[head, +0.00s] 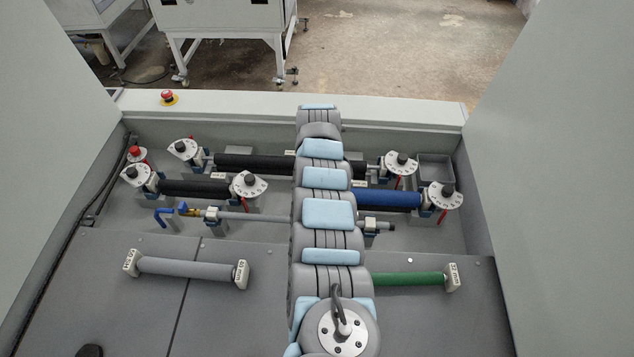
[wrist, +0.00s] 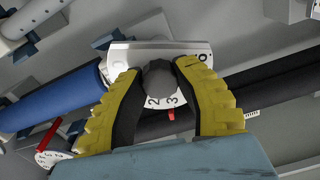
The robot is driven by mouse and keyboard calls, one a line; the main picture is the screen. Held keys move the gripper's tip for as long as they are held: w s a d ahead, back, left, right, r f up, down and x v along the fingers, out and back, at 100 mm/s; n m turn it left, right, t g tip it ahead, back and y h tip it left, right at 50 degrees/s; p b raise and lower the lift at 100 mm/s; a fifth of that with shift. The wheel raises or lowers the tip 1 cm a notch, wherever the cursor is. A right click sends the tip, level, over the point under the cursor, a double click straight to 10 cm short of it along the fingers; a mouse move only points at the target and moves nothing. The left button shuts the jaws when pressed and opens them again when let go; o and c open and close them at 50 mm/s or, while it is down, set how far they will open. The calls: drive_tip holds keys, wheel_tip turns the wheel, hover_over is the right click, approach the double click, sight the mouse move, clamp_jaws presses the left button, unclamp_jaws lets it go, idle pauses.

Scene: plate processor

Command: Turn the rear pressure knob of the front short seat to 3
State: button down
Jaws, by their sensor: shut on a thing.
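In the wrist view, my gripper (wrist: 160,84) has its yellow fingers closed on both sides of a dark round knob (wrist: 159,75). The knob sits on a white dial (wrist: 150,52), whose figures 2 and 3 show between the fingers. A red pointer (wrist: 171,115) lies at the dial's edge, close to the 3. The blue roller (wrist: 55,103) ends beside this dial. In the head view, my arm hides the gripper and this knob. The blue roller (head: 388,199) runs right from behind the arm to another dial with a dark knob (head: 446,188).
A black roller (wrist: 270,90) runs close by the gripped knob. Other knobs with dials stand at the left (head: 249,180) and back right (head: 401,160). A grey roller (head: 186,270) and a green roller (head: 408,279) lie in front. Panels flank both sides.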

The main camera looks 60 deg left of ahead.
drive_tip(key=shift+f+m, duration=0.15)
drive_tip(key=shift+m, duration=0.45)
drive_tip(key=c, duration=0.7)
unclamp_jaws()
drive_tip(key=shift+r, duration=0.2)
wheel_tip(320, 180, up, 12)
drive_tip(key=shift+f, duration=0.1)
drive_tip(key=shift+w+a, duration=0.1)
